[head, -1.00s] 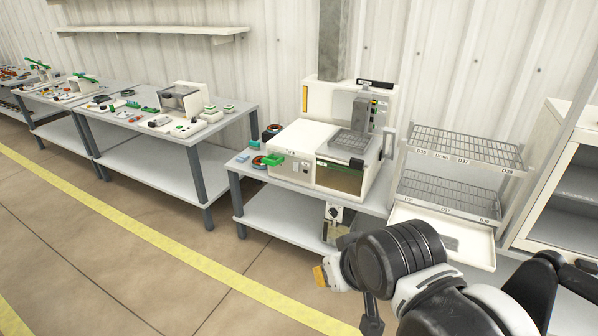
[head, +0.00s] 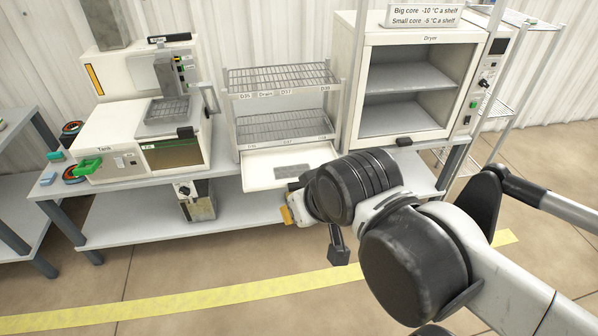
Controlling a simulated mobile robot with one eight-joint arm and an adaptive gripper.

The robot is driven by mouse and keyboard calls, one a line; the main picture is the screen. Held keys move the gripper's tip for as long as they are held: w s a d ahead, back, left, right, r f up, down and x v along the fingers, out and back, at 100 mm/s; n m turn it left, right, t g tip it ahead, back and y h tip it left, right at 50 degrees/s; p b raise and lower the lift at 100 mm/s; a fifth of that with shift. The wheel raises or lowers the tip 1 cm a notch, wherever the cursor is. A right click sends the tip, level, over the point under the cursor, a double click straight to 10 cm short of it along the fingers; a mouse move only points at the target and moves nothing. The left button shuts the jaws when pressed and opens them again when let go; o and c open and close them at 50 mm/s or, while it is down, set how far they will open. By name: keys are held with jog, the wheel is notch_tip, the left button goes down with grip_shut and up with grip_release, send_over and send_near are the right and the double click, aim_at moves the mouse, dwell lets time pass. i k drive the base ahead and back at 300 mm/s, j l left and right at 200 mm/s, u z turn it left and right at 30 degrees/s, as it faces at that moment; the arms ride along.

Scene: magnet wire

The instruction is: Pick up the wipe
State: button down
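I cannot make out a wipe with certainty. A small flat grey patch (head: 292,171) shows on the white tray below the wire rack; I cannot tell whether it is a cloth or part of the tray. Small blue and teal pieces (head: 47,178) lie at the left end of the bench, too small to identify. My gripper (head: 312,232) is at the end of my folded arm, in front of the bench and apart from it. An orange part and a dark part show there, but the arm hides most of it, so its opening is unclear.
The bench (head: 110,183) carries a white tank machine (head: 105,145) with a green handle, a two-level wire rack (head: 280,125) and an open, empty dryer (head: 410,45). A grey box (head: 200,205) stands on the lower shelf. The floor in front is clear, with a yellow line (head: 180,300).

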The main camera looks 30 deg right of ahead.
aim_at(47, 179)
jog(key=i+j+u, duration=0.5)
jog(key=i, duration=1)
jog(key=i+l+u, duration=0.1)
jog(key=i+u, duration=0.4)
jog(key=i, duration=0.95)
